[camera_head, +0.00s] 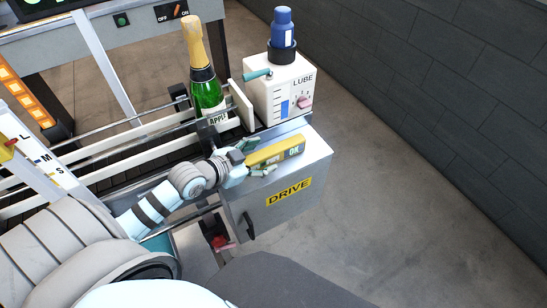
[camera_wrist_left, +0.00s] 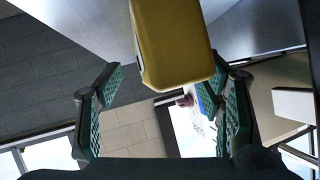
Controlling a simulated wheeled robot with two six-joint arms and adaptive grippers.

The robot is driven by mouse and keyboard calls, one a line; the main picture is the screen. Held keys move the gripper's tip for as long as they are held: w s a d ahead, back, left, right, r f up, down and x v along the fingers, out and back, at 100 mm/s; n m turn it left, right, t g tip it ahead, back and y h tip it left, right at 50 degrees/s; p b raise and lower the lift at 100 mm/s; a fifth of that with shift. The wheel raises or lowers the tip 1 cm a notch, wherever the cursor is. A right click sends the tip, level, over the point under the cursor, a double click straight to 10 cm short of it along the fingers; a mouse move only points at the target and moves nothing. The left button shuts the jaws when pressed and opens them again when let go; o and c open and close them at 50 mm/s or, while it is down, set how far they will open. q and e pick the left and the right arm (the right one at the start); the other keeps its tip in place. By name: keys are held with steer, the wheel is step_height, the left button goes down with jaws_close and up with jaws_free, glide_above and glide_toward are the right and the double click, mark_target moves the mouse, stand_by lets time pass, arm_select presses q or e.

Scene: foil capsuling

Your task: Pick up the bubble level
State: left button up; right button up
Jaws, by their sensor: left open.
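The yellow bubble level (camera_head: 277,153) lies on top of the grey drive box (camera_head: 290,195). In the head view my left gripper (camera_head: 256,157) is at the level's left end, its green fingers on either side. In the left wrist view the yellow level (camera_wrist_left: 172,42) comes in from the top, between and slightly beyond the fingers of my open left gripper (camera_wrist_left: 165,90). Clear space shows at the left finger; the level's edge is close to the right finger, and contact cannot be told. My right gripper is not in view.
Behind the level stand a white lube unit (camera_head: 282,90) with a blue bottle (camera_head: 283,28) and a green bottle with gold foil (camera_head: 207,88). A conveyor with rails (camera_head: 120,160) runs to the left. The floor to the right is clear up to a grey wall (camera_head: 460,80).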

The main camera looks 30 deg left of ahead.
mark_target(270, 153)
arm_select(q)
steer(key=w, duration=0.1)
steer(key=w+d, duration=0.2)
steer(key=w, duration=0.1)
steer(key=shift+d+f, duration=0.2)
steer(key=shift+f, duration=0.05)
steer(key=shift+a, duration=0.1)
jaws_close()
